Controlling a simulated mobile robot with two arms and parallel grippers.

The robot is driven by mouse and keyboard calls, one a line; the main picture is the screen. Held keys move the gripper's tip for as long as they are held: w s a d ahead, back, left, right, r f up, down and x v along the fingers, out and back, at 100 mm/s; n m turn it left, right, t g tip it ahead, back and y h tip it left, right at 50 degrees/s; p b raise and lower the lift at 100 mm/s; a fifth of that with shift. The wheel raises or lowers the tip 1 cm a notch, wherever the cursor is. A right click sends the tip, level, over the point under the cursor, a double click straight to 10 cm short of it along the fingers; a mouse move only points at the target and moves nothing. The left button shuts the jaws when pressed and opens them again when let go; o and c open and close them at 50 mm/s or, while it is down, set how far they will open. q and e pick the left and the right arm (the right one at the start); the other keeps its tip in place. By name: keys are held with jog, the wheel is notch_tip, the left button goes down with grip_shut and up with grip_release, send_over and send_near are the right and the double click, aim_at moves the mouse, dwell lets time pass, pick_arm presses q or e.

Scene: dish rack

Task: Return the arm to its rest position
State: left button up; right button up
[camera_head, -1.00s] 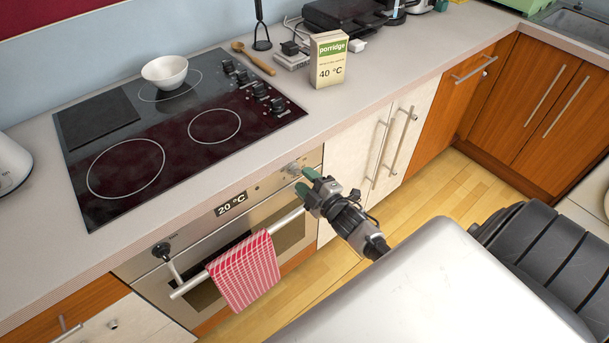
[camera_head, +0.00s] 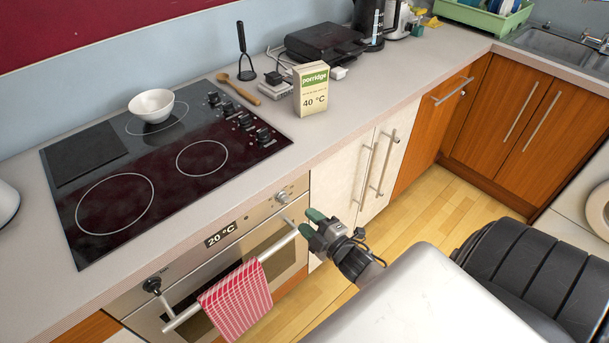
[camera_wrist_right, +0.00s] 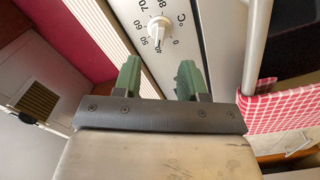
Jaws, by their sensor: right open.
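My right gripper (camera_head: 311,222) is in front of the oven, close to the right end of the oven handle (camera_head: 235,276) in the head view. In the right wrist view, its two green fingers (camera_wrist_right: 158,80) stand apart with nothing between them. The oven (camera_head: 250,226) is shut, and its display reads 20 °C. Its temperature knob (camera_head: 283,197) also shows in the right wrist view (camera_wrist_right: 158,30), just beyond the fingers and apart from them. My left gripper is not in view.
A red checked towel (camera_head: 236,300) hangs on the oven handle. On the counter are a white bowl (camera_head: 151,106) on the hob, a wooden spoon (camera_head: 240,90) and a porridge box (camera_head: 311,89). White cabinet doors (camera_head: 363,177) stand right of the oven. The wooden floor (camera_head: 437,208) is clear.

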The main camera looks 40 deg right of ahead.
dwell(0.5)
jog(key=s+a+f+m+g+h, duration=0.15)
jog(key=s+f+m+g, duration=0.35)
jog(key=f, duration=0.6)
jog(key=s+a+f+m+g, duration=0.1)
jog(key=s+a+f+g, duration=0.15)
jog(key=s+f, duration=0.6)
jog(key=s+a+f+m+g, duration=0.2)
jog(key=s+f+g, duration=0.2)
jog(key=s+f, duration=0.4)
jog(key=s+a+f+m+g, duration=0.3)
jog(key=s+f+g, duration=0.2)
jog(key=s, duration=1)
notch_tip(320, 180, down, 3)
jog(key=shift+s+a+f, duration=0.1)
jog(key=shift+s+a, duration=0.15)
